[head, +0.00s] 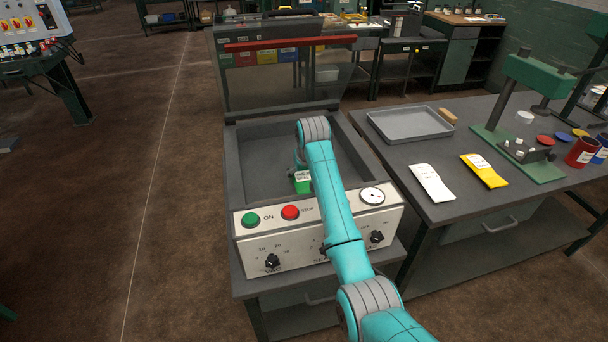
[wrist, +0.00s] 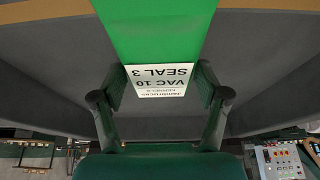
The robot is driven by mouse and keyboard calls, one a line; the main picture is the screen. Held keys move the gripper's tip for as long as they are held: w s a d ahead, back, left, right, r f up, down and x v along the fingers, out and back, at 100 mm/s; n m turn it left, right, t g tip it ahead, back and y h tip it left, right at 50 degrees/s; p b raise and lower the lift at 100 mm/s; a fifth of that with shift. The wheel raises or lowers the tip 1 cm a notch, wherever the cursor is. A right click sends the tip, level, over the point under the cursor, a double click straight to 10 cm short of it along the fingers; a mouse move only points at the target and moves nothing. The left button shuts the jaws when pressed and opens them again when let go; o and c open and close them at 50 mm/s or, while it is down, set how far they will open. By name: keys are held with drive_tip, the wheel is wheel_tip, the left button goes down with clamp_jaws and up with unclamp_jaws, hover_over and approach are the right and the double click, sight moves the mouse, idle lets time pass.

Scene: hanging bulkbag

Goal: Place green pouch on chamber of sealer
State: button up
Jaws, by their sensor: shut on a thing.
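The green pouch (head: 302,183) shows in the head view inside the outline of the sealer's chamber (head: 258,150), near its front wall. Part of the pouch is hidden by my arm. In the wrist view the green pouch (wrist: 155,32) carries a white label reading VAC 10, SEAL 3, upside down. My gripper (wrist: 160,88) has a finger on each side of the labelled end and is shut on the pouch. The chamber is open and dark grey, its lid (head: 280,80) raised behind it. I cannot tell whether the pouch touches the chamber floor.
The sealer's front panel (head: 330,250) has a green ON button, a red STOP button, a gauge and knobs. On the right table lie a grey tray (head: 410,124), a white pouch (head: 432,183) and a yellow pouch (head: 484,171). The chamber's left side is free.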

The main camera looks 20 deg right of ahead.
drive_tip(key=o, duration=1.2)
drive_tip(key=shift+f, duration=0.15)
drive_tip(key=v, duration=1.2)
